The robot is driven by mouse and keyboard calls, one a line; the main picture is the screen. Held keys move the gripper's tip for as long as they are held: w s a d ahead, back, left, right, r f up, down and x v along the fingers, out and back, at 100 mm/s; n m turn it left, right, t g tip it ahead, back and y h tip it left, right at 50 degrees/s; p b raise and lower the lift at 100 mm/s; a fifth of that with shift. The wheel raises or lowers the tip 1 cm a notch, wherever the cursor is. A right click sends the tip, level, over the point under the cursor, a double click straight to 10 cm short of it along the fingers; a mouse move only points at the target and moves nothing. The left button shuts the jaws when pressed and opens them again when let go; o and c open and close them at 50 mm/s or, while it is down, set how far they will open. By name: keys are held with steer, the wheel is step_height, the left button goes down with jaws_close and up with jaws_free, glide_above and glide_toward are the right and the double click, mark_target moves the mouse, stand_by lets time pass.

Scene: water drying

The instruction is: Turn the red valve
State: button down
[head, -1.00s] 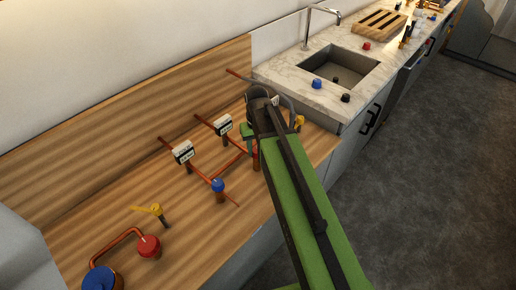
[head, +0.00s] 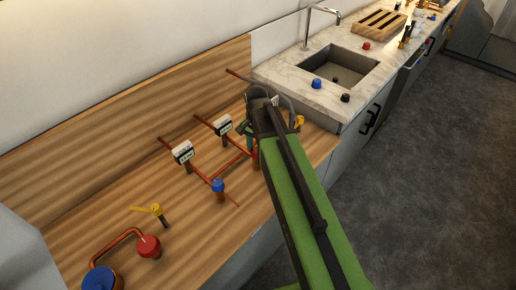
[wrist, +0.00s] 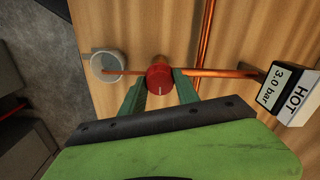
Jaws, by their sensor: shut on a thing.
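The red valve (wrist: 159,76) is a round red knob with a pale mark, on a copper pipe (wrist: 220,73) in the wrist view. My gripper (wrist: 159,86) has its two green fingers on either side of the knob and is shut on it. In the head view my gripper (head: 247,130) is partly hidden by my arm, and only a sliver of the red valve (head: 255,158) shows beside the arm. A gauge (wrist: 280,92) marked HOT reads 3.0 bar at the pipe's right end in the wrist view.
A blue valve (head: 218,185) stands on the neighbouring pipe, with two gauges (head: 183,152) behind. A yellow valve (head: 156,209), another red knob (head: 149,246) and a large blue knob (head: 101,279) are at lower left. A sink (head: 340,70) is beyond my gripper.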

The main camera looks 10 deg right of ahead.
mark_target(256, 150)
steer(key=shift+w+m, duration=0.1)
steer(key=shift+m, duration=0.2)
stand_by(0.4)
steer(key=c, duration=0.9)
jaws_free()
step_height(256, 150, up, 17)
steer(key=p, duration=1.7)
steer(key=shift+r, duration=0.2)
